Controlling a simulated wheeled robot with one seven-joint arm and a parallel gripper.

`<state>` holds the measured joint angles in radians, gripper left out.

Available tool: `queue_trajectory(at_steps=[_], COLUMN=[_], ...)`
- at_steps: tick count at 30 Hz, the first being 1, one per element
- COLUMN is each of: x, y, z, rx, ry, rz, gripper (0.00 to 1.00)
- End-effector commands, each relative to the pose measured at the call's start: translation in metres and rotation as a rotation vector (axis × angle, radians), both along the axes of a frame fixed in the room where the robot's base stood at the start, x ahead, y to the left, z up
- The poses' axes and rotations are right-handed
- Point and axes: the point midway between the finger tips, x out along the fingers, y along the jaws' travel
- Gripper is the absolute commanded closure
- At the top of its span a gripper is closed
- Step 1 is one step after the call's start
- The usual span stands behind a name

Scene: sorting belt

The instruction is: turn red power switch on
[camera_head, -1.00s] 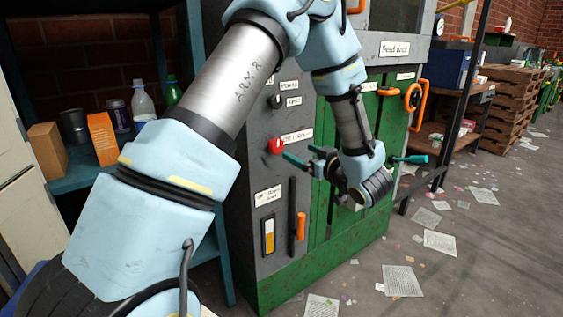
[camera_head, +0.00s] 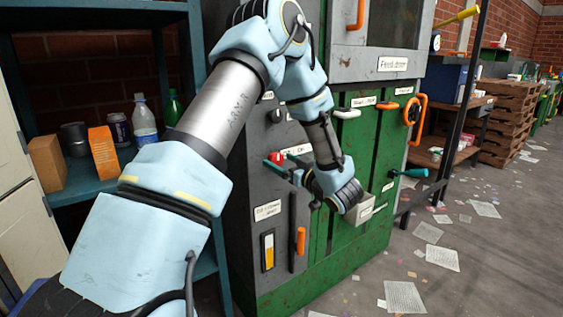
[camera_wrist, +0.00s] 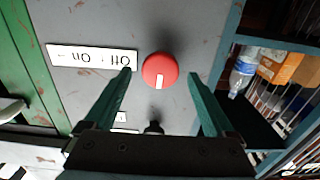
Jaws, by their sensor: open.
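The red power switch (camera_wrist: 160,70) is a round red knob with a white mark on a grey panel, in the middle of the wrist view. Its mark points toward the bottom of that picture. An "Off / On" label (camera_wrist: 92,58) shows upside down beside it. My gripper (camera_wrist: 161,74) is open, with one green finger on each side of the knob and a visible gap on both sides. I cannot tell how deep the fingertips reach. In the head view the red switch (camera_head: 277,158) is partly hidden by my gripper (camera_head: 280,168).
A black knob (camera_wrist: 154,127) sits close to the switch on the panel. An orange-handled lever (camera_head: 300,240) is lower on the grey panel. A shelf (camera_head: 85,190) with bottles and boxes stands to the left. Green doors with handles are to the right.

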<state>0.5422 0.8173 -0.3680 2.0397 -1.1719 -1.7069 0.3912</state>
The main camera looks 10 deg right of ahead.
Motion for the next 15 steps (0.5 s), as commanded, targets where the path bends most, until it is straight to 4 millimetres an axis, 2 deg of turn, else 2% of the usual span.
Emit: queue_trajectory(at_steps=[9,15], x=[0.0027,0.0026], y=[0.0014,0.0013], z=[-0.0001,0.0], rx=[0.0,0.0], ry=[0.0,0.0], rz=[0.0,0.0], gripper=[0.11,0.33])
